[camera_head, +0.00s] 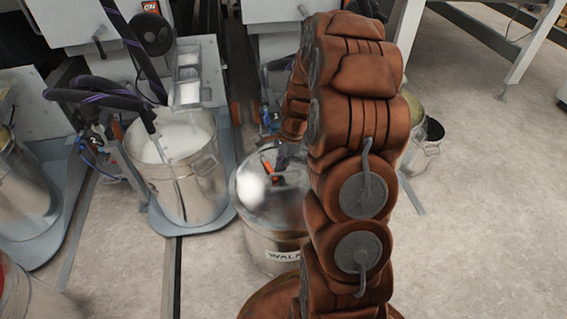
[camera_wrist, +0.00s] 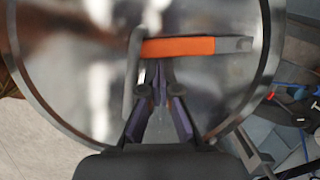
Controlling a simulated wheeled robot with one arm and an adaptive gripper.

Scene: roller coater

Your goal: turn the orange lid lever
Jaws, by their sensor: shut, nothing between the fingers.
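The orange lid lever (camera_wrist: 178,46) lies across the shiny metal lid (camera_wrist: 60,70) in the wrist view, with a grey end at its right and a grey bar crossing its left end. In the head view the lever (camera_head: 267,166) is a small orange piece on the lid of the metal drum (camera_head: 262,225), partly hidden by my arm. My gripper (camera_wrist: 161,66) is shut and empty, its fingertips just below the lever in the wrist view, left of its middle. I cannot tell whether they touch it. In the head view my gripper is small and dark beside the lever.
An open metal bucket (camera_head: 196,185) with white contents stands left of the drum, under hoses. Another metal bucket (camera_head: 25,190) stands at far left. A small bucket (camera_head: 424,150) is behind my arm at right. Grey floor (camera_head: 490,210) is clear at right.

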